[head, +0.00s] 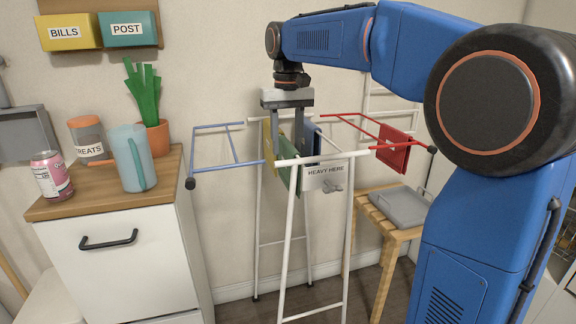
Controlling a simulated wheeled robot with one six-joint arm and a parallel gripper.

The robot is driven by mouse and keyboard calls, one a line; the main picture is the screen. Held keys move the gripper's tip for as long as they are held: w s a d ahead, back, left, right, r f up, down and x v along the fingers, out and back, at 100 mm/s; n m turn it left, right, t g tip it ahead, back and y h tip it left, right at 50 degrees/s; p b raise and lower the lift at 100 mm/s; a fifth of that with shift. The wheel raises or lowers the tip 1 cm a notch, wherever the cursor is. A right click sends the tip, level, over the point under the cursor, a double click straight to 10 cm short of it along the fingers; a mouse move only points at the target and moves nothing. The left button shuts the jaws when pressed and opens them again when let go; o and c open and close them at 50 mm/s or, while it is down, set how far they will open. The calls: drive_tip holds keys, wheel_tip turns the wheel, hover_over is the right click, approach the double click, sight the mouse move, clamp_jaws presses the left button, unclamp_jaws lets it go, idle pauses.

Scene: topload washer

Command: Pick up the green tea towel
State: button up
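The green tea towel (288,178) hangs folded over a white rail of the drying rack (292,230), between a yellow cloth (267,147) and a blue cloth (314,139). My gripper (286,132) points straight down from above at the rack's middle, over the towels. Its two fingers look apart, with a gap between them. The fingertips are level with the hanging cloths and overlap them in the picture. I cannot tell whether they touch the green towel. Part of the green towel is hidden behind the front rail.
A red cloth (393,149) hangs on the rack's red right wing; the blue left wing (228,146) is bare. A "HEAVY HERE" sign (324,173) is at the front. A cabinet (120,250) with a jug (132,158) stands left, a wooden stool (385,220) behind right.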

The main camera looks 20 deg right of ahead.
sight(289, 168)
drive_tip(key=shift+s+d+f, duration=0.1)
drive_tip(key=shift+f, duration=1.8)
drive_tip(key=shift+s+d+f, duration=0.1)
drive_tip(key=shift+f, duration=1.8)
clamp_jaws()
